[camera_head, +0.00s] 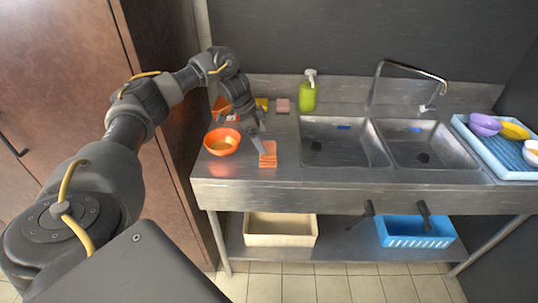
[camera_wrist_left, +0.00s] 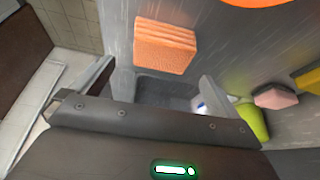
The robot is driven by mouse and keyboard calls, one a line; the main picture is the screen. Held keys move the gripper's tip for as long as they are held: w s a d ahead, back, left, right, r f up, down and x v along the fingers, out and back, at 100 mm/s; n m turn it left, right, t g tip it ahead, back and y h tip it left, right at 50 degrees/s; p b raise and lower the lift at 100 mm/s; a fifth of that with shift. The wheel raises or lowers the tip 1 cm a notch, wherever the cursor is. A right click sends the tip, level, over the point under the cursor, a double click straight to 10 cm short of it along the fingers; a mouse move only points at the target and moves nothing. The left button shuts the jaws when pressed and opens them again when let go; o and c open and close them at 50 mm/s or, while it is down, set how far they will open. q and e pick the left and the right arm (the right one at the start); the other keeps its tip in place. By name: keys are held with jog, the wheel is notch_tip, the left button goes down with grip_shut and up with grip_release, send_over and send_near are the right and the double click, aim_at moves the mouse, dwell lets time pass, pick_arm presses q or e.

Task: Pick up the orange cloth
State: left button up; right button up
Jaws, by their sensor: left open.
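The orange cloth (camera_head: 267,159) lies on the steel counter near its front edge, left of the sinks. In the left wrist view the cloth (camera_wrist_left: 165,46) is a ribbed, folded orange block just beyond the fingers. My left gripper (camera_head: 257,140) reaches down from behind the cloth, close to its far end. In the left wrist view the two fingers of the left gripper (camera_wrist_left: 158,84) are apart with nothing between them. Whether a fingertip touches the cloth cannot be told. My right gripper is not in view.
An orange bowl (camera_head: 222,141) stands just left of the cloth. A green soap bottle (camera_head: 308,92), a pink sponge (camera_head: 283,105) and a yellow item (camera_head: 262,103) are behind. Two sink basins (camera_head: 344,146) lie right, then a blue tray (camera_head: 482,150) with bowls.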

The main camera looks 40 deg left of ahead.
aim_at(268, 148)
pick_arm(q)
jog(key=shift+x, duration=0.85)
jog(key=shift+w, duration=0.1)
jog(key=shift+d+f+p, duration=0.15)
jog(key=shift+f+p, duration=0.15)
jog(key=shift+p, duration=0.15)
jog(key=p+x, duration=0.1)
jog(key=x, duration=0.3)
jog(key=shift+f, duration=0.2)
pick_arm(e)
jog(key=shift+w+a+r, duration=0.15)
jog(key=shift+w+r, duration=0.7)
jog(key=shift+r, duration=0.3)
pick_arm(q)
jog(key=shift+c, duration=0.3)
jog(key=c, duration=0.8)
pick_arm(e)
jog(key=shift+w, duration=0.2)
